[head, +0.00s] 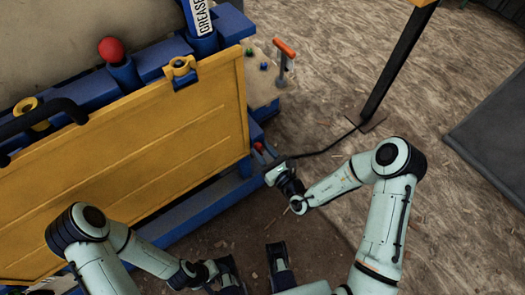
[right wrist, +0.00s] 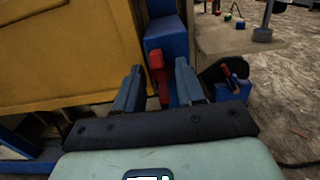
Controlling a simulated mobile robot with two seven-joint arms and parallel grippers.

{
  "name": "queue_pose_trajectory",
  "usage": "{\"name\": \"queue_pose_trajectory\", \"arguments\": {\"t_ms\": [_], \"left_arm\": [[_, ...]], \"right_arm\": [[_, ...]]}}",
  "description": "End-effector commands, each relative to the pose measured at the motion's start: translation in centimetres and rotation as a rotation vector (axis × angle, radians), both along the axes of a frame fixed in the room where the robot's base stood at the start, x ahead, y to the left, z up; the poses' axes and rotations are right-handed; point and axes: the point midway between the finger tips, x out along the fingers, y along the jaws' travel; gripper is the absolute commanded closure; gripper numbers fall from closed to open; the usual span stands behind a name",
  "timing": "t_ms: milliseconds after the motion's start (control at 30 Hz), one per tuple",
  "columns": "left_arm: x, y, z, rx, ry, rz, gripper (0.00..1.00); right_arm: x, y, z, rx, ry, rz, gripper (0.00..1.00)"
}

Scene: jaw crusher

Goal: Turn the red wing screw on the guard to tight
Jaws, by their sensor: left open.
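The guard is a large yellow panel (head: 150,150) on the blue machine; its lower corner also fills the upper left of the right wrist view (right wrist: 70,50). The red wing screw (right wrist: 157,75) stands upright beside the guard's edge, against a blue post. In the head view it is a small red spot (head: 258,147) near the guard's lower right corner. My right gripper (right wrist: 158,85) is open, with the screw in line between its fingers and gaps on both sides. Whether the fingertips reach around it, I cannot tell. My left gripper (head: 232,272) is open and low, away from the guard.
A red ball knob (head: 111,49), a yellow clamp (head: 180,70) and a grease tube (head: 202,18) are along the guard's top. An orange-handled lever (head: 285,50) stands on a side shelf. A dark post (head: 395,65) and cable are to the right. Bare floor lies between.

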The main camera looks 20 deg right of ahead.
Motion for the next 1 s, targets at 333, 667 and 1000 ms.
{"name": "queue_pose_trajectory", "arguments": {"t_ms": [333,667,1000], "left_arm": [[0.0,0.0,0.0,0.0,0.0,0.0,0.43],[0.0,0.0,0.1,0.0,0.001,0.0,0.43],[-0.7,0.0,2.0,-0.004,0.026,-0.006,0.43]], "right_arm": [[0.2,0.1,0.0,0.0,-0.001,0.0,0.81],[0.1,0.0,0.1,0.007,0.002,0.0,1.0],[0.1,0.0,0.3,0.139,0.051,0.0,1.0]]}}
